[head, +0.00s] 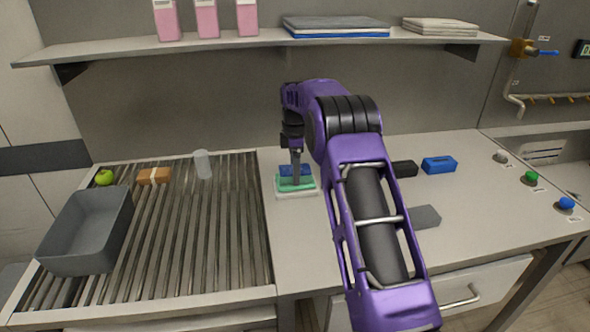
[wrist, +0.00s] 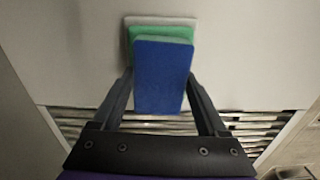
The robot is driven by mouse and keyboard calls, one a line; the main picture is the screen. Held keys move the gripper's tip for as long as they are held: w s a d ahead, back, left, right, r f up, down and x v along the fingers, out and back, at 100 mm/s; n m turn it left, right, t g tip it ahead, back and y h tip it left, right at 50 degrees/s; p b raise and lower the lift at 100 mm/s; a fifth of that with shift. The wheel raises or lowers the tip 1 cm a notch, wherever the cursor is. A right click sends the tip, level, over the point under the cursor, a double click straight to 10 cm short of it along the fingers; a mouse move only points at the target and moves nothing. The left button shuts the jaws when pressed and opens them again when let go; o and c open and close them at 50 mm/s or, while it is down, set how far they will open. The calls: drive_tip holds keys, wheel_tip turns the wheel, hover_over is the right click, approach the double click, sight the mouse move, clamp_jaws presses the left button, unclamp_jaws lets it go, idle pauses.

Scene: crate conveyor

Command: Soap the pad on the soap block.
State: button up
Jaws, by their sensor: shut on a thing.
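My gripper (head: 296,170) points down over the counter, left of my forearm, and is shut on a blue pad (head: 287,170). In the wrist view the pad (wrist: 162,75) sits between the two fingers. The green soap block (head: 304,184) is directly below the pad and lies on a pale tray (head: 297,194). In the wrist view the soap block (wrist: 160,32) shows beyond the pad, with the tray's edge (wrist: 160,20) behind it. The pad is at or just above the soap's top; I cannot tell whether they touch. The pad's underside is hidden.
Left is a roller conveyor (head: 200,245) with a grey crate (head: 75,250), a green apple (head: 104,177), an orange-brown block (head: 154,176) and a clear cup (head: 202,164). Right of my arm lie a black block (head: 404,168), a blue block (head: 439,165) and a grey plate (head: 425,217). A shelf (head: 250,43) hangs above.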

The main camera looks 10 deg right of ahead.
drive_tip(key=shift+f, duration=0.1)
wheel_tip(320, 180, up, 3)
drive_tip(key=shift+f+p, duration=0.15)
drive_tip(key=shift+p, duration=0.95)
drive_tip(key=shift+r, duration=2.2)
drive_tip(key=shift+s, duration=0.15)
